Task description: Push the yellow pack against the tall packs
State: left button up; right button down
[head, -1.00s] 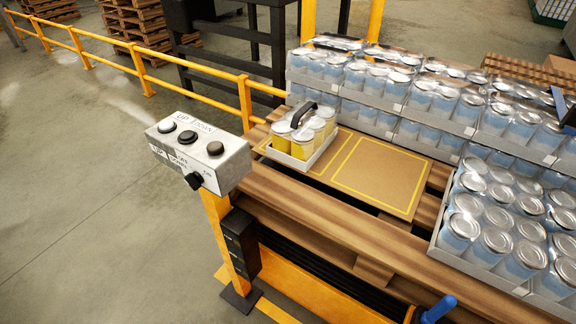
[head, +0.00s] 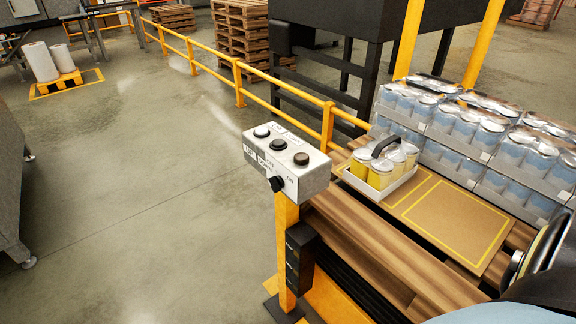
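The yellow pack (head: 357,186) is a white tray of yellow cans with silver lids and a black handle on top. It stands upright on the left part of a brown board (head: 455,220) with yellow outlines. The tall packs (head: 490,158) are stacked trays of blue cans with silver lids, behind and to the right of it. The yellow pack is close to their left end; I cannot tell whether they touch. Neither gripper shows. A dark rounded part of my arm with a yellow ring fills the lower right corner and hides part of the pallet.
The board lies on a wooden pallet (head: 345,228). A grey button box (head: 287,165) on a yellow post stands in front, left of the pallet. A yellow rail (head: 285,113) and yellow uprights are behind. The floor at left is open.

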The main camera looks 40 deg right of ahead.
aim_at(378, 167)
jog(key=u, duration=0.35)
jog(key=i, duration=1.4)
jog(key=z, duration=2.6)
jog(key=i, duration=0.5)
jog(key=z, duration=0.1)
